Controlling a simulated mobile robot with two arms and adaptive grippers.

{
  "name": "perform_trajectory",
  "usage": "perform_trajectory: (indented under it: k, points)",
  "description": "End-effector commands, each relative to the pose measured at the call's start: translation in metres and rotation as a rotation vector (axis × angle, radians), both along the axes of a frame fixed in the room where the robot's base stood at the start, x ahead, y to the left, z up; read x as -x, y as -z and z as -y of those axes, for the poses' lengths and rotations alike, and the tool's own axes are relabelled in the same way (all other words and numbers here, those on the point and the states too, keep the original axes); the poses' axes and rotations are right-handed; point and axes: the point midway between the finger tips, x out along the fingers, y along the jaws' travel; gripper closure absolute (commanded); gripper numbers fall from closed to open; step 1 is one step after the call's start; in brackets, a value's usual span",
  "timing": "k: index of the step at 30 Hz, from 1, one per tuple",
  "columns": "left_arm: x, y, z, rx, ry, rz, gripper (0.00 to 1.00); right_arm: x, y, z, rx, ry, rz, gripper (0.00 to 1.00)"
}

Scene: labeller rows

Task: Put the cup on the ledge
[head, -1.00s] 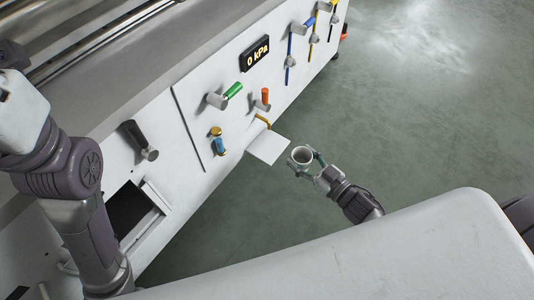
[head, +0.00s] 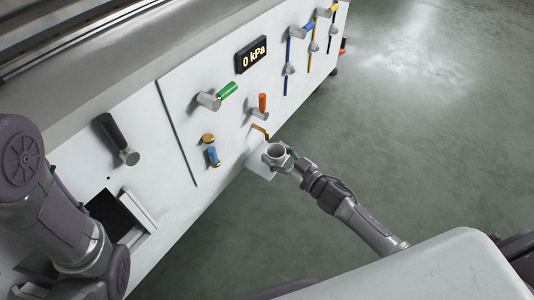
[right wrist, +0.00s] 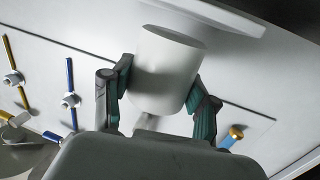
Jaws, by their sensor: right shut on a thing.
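The white cup (head: 276,153) is held between the fingers of my right gripper (head: 279,158), which is shut on its sides. The cup looks upright in the head view, its open top facing up. The ledge (head: 259,168) is a small white plate on the front of the machine, partly hidden behind the cup and gripper. In the right wrist view the cup (right wrist: 167,72) sits between the dark green fingers, with the pale ledge (right wrist: 222,12) close beyond one end. I cannot tell whether cup and ledge touch. My left arm shows at the left; its gripper is out of view.
The white machine panel carries a green handle (head: 227,90), an orange handle (head: 262,103), a blue handle (head: 213,156) and a black handle (head: 113,133). A yellow bent rod (head: 260,131) is just above the ledge. A display (head: 253,55) reads 0 kPa. Open floor lies right.

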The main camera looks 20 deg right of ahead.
Motion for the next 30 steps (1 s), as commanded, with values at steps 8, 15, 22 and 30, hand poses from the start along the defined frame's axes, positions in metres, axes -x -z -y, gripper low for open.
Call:
perform_trajectory:
  k: [8, 15, 22, 30]
  points:
    - [0.000, 0.031, 0.000, 0.000, 0.000, 0.000, 0.60, -0.035, 0.011, -0.018, 0.002, 0.000, 0.000, 0.71]
    - [0.000, 0.037, 0.000, -0.001, -0.001, -0.001, 0.60, -0.034, 0.015, -0.018, 0.001, -0.001, 0.000, 0.71]
    - [0.000, 0.037, 0.000, -0.001, 0.001, 0.000, 0.60, -0.034, 0.016, -0.017, 0.001, 0.000, 0.000, 0.71]
    - [0.000, 0.037, 0.000, -0.001, 0.001, 0.000, 0.60, -0.034, 0.017, -0.017, 0.001, -0.001, 0.000, 0.17]
